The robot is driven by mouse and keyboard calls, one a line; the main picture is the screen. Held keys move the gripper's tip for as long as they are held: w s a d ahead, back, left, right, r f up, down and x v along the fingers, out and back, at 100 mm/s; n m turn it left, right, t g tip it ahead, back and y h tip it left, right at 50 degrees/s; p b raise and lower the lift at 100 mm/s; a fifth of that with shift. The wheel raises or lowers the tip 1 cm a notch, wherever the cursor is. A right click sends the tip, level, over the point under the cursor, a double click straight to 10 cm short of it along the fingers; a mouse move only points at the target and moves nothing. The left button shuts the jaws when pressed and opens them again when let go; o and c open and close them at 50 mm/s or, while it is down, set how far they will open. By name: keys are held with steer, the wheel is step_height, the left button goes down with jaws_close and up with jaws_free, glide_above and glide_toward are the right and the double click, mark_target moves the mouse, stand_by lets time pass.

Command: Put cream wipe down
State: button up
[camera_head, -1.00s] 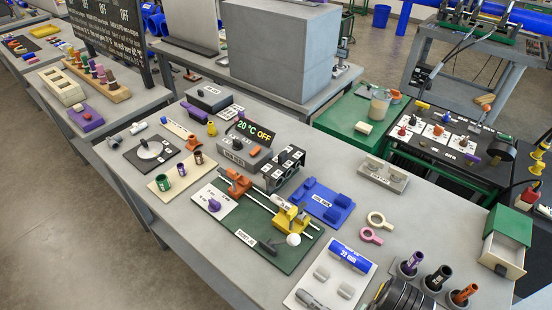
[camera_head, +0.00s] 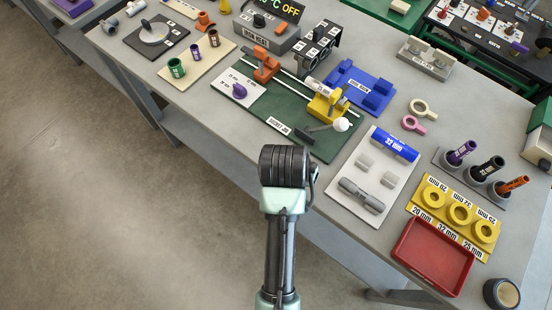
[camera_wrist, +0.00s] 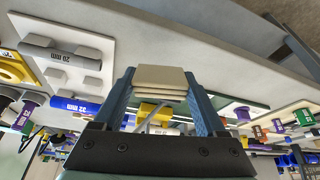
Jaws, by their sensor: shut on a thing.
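The cream wipe (camera_wrist: 160,84) shows in the wrist view as a flat, layered cream pad. My gripper (camera_wrist: 161,77) has its two blue-grey fingers on either side of the pad and is shut on it. The pad appears held over the near side of the workbench, but its height above any surface cannot be told. In the head view my arm rises at the bench's front edge, and the gripper and the wipe are hidden behind it.
On the bench are a green clamp board (camera_head: 318,146), a white plate (camera_head: 376,213) with a blue 32 mm pipe (camera_head: 395,145), a yellow ring holder (camera_head: 431,205), a red tray (camera_head: 402,238) and a black roll (camera_head: 502,293). Small bare patches lie between them.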

steer(key=w+f+m+t+h+b, duration=0.1)
steer(key=t+h+b, duration=0.1)
steer(key=w+f+m+t+h+b, duration=0.1)
steer(key=w+t+h+b, duration=0.1)
steer(key=b, duration=0.1)
steer(key=shift+w+m+b, duration=0.15)
steer(key=shift+m+b, duration=0.15)
steer(key=shift+m, duration=0.1)
steer(key=h+b, duration=0.1)
steer(key=w+t+h+b, duration=0.1)
steer(key=t+h+b, duration=0.1)
steer(key=shift+w+a+r+m+b, duration=0.15)
steer(key=shift+r+m+b, duration=0.15)
steer(key=shift+m, duration=0.1)
steer(key=a+r+t+h+b, duration=0.2)
steer(key=a+r+t+b, duration=0.15)
steer(key=b, duration=0.25)
steer(key=shift+n+t, duration=0.4)
steer(key=shift+t, duration=0.15)
steer(key=f, duration=0.6)
steer(key=f+b, duration=0.1)
steer(key=f, duration=0.2)
steer(key=shift+w+f, duration=0.25)
steer(key=shift+w, duration=0.1)
steer(key=shift+f, duration=0.25)
steer(key=o, duration=1.4)
steer(key=shift+r, duration=0.1)
